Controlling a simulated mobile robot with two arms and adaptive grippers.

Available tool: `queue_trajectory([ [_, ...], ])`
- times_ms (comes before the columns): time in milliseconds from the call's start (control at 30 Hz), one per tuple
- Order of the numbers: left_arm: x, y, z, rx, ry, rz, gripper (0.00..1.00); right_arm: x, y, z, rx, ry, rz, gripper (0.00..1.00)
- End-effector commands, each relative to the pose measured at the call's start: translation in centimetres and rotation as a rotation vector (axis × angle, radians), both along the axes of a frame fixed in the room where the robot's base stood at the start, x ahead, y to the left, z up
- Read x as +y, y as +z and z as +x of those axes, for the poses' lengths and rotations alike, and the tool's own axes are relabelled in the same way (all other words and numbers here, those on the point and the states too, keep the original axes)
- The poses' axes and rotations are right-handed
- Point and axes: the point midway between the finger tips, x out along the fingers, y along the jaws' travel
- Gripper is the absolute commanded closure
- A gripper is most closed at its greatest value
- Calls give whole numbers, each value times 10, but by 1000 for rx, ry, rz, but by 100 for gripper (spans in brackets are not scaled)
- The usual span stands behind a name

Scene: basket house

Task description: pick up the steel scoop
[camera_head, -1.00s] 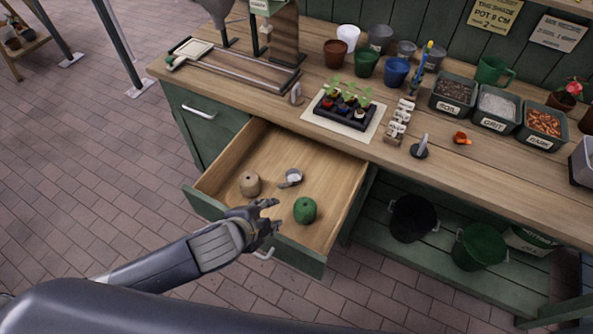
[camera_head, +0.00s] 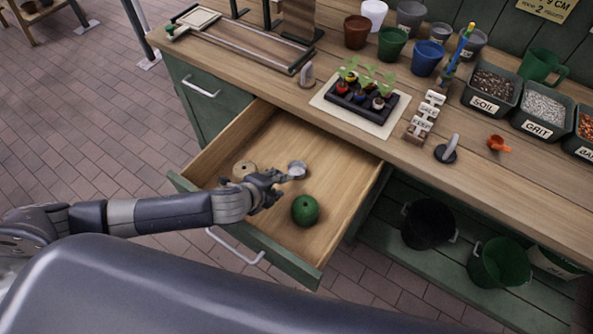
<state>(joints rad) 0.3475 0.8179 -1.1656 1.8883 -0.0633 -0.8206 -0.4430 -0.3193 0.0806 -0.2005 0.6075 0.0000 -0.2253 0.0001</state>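The steel scoop (camera_head: 297,169) lies in the open drawer (camera_head: 333,170), its round silver bowl showing. Its handle side is hidden behind my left gripper (camera_head: 281,183). My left gripper reaches in from the left over the drawer, its fingertips right at the scoop's lower left side. I cannot tell whether the fingers have closed on the handle. A green ball of twine (camera_head: 305,210) lies just below and right of the gripper. A tan ball of twine (camera_head: 243,169) lies to the left, partly covered by the gripper. My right gripper is not in view.
The drawer's front panel (camera_head: 281,258) and side walls surround the gripper. On the bench above stand a seedling tray (camera_head: 362,103), small label blocks (camera_head: 425,117), pots and bins. An orange scoop (camera_head: 497,144) lies at the right. Buckets stand on the lower shelf.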

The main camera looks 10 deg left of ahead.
Motion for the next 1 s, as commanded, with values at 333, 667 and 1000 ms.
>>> queue_trajectory([
  [333, -7, -13, 19, -1, 1, -1, 67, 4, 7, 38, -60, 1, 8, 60],
  [667, -13, -35, 40, 1, 1, 0, 67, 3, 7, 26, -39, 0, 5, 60],
  [1000, -14, -37, 41, 2, -1, -2, 78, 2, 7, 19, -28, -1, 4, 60],
])
